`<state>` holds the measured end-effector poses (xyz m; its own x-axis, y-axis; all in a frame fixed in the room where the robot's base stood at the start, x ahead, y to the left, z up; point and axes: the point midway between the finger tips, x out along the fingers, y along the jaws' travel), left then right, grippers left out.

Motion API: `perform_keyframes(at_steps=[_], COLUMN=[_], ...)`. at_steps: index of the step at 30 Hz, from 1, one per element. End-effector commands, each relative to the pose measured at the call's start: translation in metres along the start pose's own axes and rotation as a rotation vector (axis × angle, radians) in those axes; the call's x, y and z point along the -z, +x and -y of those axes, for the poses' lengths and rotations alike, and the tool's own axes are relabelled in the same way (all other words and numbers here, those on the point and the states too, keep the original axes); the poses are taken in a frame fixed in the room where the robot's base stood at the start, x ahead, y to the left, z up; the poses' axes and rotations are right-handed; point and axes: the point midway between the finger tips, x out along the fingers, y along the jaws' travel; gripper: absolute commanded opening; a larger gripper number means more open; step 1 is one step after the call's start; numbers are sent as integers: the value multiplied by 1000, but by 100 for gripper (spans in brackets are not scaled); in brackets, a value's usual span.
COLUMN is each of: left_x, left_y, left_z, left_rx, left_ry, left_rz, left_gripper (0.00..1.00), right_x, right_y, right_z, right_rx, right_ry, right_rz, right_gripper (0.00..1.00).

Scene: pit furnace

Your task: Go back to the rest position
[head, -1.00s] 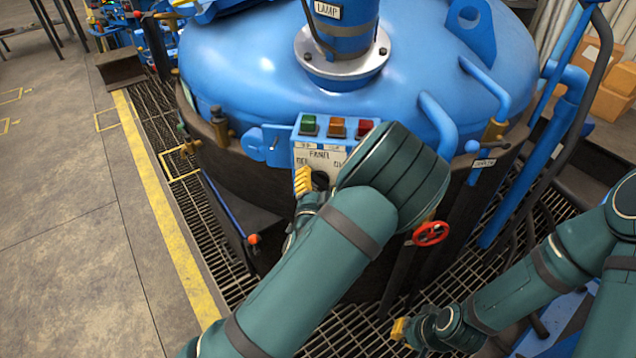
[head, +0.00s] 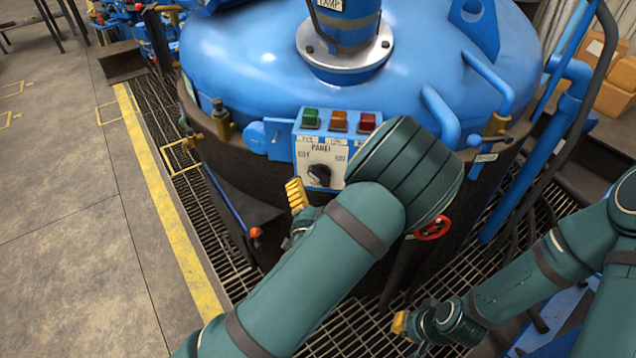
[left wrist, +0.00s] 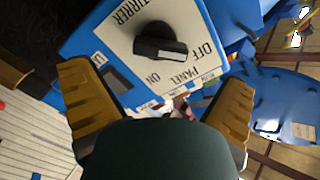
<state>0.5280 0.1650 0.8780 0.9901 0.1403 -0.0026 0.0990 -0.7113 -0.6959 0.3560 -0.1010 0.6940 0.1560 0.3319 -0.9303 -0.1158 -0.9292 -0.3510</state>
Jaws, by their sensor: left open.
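The control panel (head: 322,150) on the front of the blue furnace has a black rotary knob (head: 319,175) on a white plate, below green, orange and red buttons. The knob (left wrist: 161,43) also shows in the left wrist view, beyond the fingertips, with nothing between the fingers. My left gripper (head: 297,195) has yellow fingers and sits just below and left of the knob, apart from it. It is open and empty. My right gripper (head: 400,324) is low at the bottom, over the grating. Only a little of its yellow fingers shows, so its opening is unclear.
A red handwheel (head: 432,229) is close to the right of my left arm. Blue pipes (head: 520,180) and black hoses rise at the right. A red-tipped lever (head: 255,233) stands left of my left gripper.

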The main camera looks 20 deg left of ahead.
Motion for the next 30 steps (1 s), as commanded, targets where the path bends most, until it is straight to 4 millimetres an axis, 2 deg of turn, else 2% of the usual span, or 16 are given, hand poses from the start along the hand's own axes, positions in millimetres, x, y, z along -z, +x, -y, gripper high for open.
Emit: perform_keyframes(at_steps=[6, 22, 26, 30], left_x=[0, -4, -36, -93], left_y=[-15, -15, -20, -43], left_z=[0, -2, -16, -55], left_rx=[-1, -8, -67, -208], left_ry=[1, -8, -85, -263], left_rz=[-1, 15, 147, 428], left_gripper=[100, 100, 100, 100], right_x=[0, 0, 0, 0], right_y=[0, 0, 0, 0], right_z=[0, 0, 0, 0], right_rx=[0, 0, 0, 0], right_ry=[0, 0, 0, 0], right_rz=[0, 0, 0, 0], right_gripper=[0, 0, 0, 0])
